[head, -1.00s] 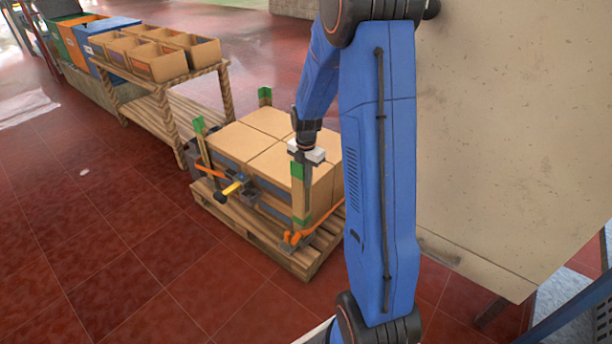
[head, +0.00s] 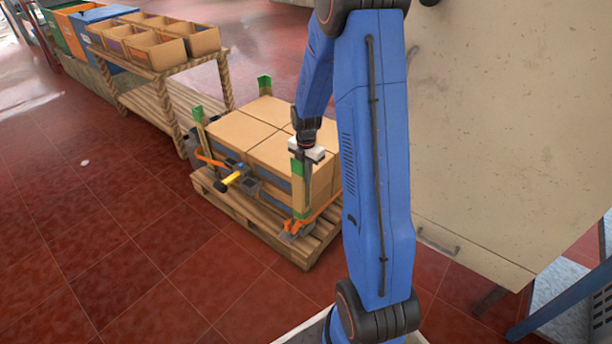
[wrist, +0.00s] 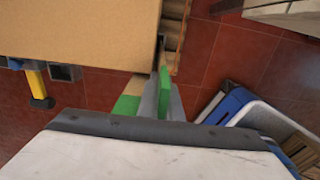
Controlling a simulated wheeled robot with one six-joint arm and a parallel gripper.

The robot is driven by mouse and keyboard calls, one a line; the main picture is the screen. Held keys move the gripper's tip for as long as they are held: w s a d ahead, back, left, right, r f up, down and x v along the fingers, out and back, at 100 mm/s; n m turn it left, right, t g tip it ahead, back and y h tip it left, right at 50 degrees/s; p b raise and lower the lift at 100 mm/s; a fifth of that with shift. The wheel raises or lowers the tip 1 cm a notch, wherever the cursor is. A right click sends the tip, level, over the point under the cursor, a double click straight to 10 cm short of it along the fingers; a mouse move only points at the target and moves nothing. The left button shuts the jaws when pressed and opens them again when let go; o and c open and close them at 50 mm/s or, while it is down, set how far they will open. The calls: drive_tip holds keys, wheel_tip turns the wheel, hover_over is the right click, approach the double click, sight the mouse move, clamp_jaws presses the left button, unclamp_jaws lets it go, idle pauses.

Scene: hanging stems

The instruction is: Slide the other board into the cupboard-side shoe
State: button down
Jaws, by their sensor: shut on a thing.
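My gripper (head: 306,152) is shut on the upper part of a tan board (head: 301,195) with green ends. The board is upright at the near right corner of the stacked cartons (head: 275,135). In the wrist view its green top (wrist: 168,92) shows beside the grey fingers (wrist: 152,100). A grey shoe (head: 294,231) with an orange strap sits on the pallet corner at the board's foot. The green lower end is at or just above this shoe; I cannot tell if it is inside. Other green-topped boards stand at the left corner (head: 198,114) and far corner (head: 265,83).
The pallet (head: 250,223) carries the cartons, with a yellow-handled tool (head: 232,178) at its near side. A pale cupboard (head: 500,130) stands close on the right. A wooden rack (head: 165,75) with open boxes is behind left. The red floor at front left is clear.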

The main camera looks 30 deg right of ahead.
drive_tip(key=shift+f, duration=0.6)
idle(0.6)
drive_tip(key=c, duration=1.9)
unclamp_jaws()
drive_tip(key=shift+o, duration=0.2)
wheel_tip(320, 180, up, 17)
drive_tip(key=shift+r, duration=0.25)
